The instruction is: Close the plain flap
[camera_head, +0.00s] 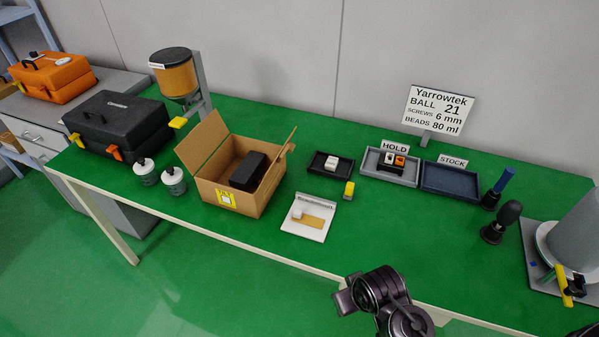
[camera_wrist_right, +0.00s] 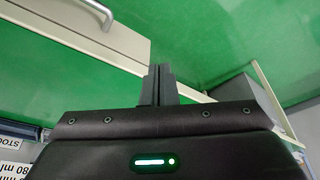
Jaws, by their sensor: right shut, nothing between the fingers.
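An open cardboard box (camera_head: 229,199) stands near the front of the green table in the head view. One brown flap (camera_head: 203,142) rises on its left side and leans outward. Another flap (camera_head: 277,165) stands up on its right side, seen nearly edge-on. I cannot tell for certain which is the plain one. A black block (camera_head: 248,171) sits inside the box. My right gripper (camera_wrist_right: 161,83) is shut and empty in the right wrist view, away from the box. A dark part of my arm shows at the bottom of the head view, apart from the box. My left gripper is not in view.
Two white-lidded jars (camera_head: 173,181) and a black case (camera_head: 115,124) stand left of the box. A dispenser (camera_head: 175,78) stands behind.

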